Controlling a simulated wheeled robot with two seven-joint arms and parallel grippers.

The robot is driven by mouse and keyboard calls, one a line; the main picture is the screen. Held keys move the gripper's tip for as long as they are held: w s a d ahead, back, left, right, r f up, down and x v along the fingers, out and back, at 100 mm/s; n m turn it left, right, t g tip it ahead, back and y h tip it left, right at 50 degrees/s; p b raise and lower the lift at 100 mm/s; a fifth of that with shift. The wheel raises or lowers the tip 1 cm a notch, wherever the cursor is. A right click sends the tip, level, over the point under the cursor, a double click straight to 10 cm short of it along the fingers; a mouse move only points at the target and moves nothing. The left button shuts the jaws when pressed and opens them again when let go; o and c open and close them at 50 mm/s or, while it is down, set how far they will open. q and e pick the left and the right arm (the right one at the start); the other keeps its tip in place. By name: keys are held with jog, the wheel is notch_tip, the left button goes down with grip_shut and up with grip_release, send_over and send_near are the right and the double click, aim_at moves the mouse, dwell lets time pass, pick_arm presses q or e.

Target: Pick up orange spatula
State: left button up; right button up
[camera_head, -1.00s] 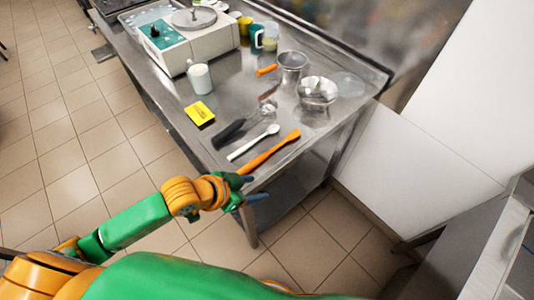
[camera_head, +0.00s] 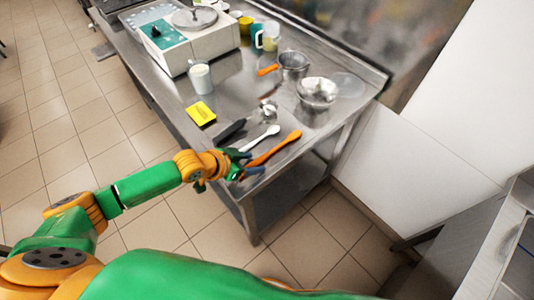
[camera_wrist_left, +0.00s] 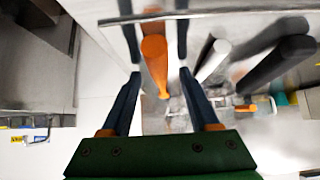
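The orange spatula (camera_head: 275,147) lies on the steel table near its front edge, to the right of a white spatula (camera_head: 262,138). My left gripper (camera_head: 247,166) is at the near end of the orange spatula, close to the table edge. In the left wrist view the gripper's two dark blue fingers are apart, with the orange spatula (camera_wrist_left: 154,62) showing between them. I see no clear contact with either finger. The fingers hide part of its near end in the head view. My right gripper is not in view.
A black-handled utensil (camera_head: 231,130) lies left of the white spatula. A yellow sponge (camera_head: 201,113), a white cup (camera_head: 200,77), metal bowls (camera_head: 317,93) and a white and teal machine (camera_head: 190,40) stand farther back. The table's front edge (camera_head: 232,192) is close below my gripper.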

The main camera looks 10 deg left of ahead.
pick_arm(q)
grip_shut()
jog(key=shift+r, duration=0.1)
